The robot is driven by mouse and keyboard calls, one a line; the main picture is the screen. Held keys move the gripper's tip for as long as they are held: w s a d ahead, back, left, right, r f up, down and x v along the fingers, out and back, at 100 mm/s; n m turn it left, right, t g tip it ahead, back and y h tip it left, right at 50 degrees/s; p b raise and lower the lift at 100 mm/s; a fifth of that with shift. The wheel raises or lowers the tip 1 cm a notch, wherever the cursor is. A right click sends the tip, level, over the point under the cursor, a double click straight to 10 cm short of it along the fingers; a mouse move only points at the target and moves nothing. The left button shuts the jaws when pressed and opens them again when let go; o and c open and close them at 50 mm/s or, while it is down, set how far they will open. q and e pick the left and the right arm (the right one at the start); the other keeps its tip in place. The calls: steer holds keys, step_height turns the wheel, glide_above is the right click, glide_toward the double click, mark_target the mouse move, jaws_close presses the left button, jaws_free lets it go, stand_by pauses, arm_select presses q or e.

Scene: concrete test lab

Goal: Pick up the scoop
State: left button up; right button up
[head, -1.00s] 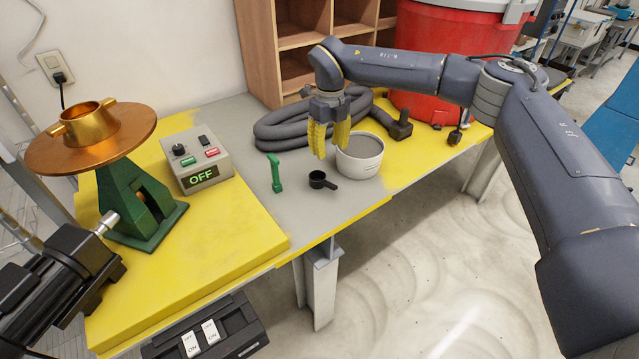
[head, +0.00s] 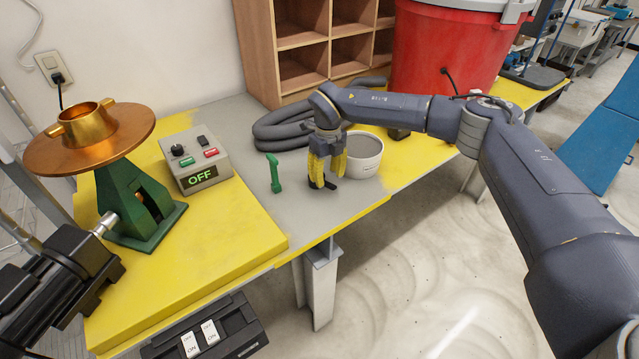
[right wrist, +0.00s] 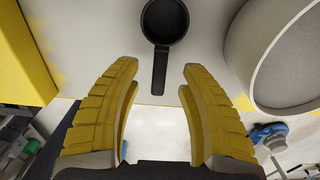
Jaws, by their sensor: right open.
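The black scoop (right wrist: 166,22) lies on the grey tabletop, its round bowl at the top of the right wrist view and its handle pointing down toward my right gripper (right wrist: 159,68). The gripper's two yellow fingers are open, one on each side of the handle with gaps to both. In the head view, my right gripper (head: 326,172) points down over the scoop and hides most of it; only dark bits (head: 331,185) show by the fingertips. My left gripper cannot be made out in the head view.
A white round tub (head: 362,165) stands just right of the gripper. A green handled tool (head: 274,174) stands to the left, beside the control box (head: 197,163) reading OFF. A grey hose (head: 285,130) lies behind. The table's front edge is close.

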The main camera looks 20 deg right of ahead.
mark_target(327, 183)
step_height(327, 183, down, 4)
steer(key=shift+r, duration=0.25)
jaws_close()
stand_by(0.3)
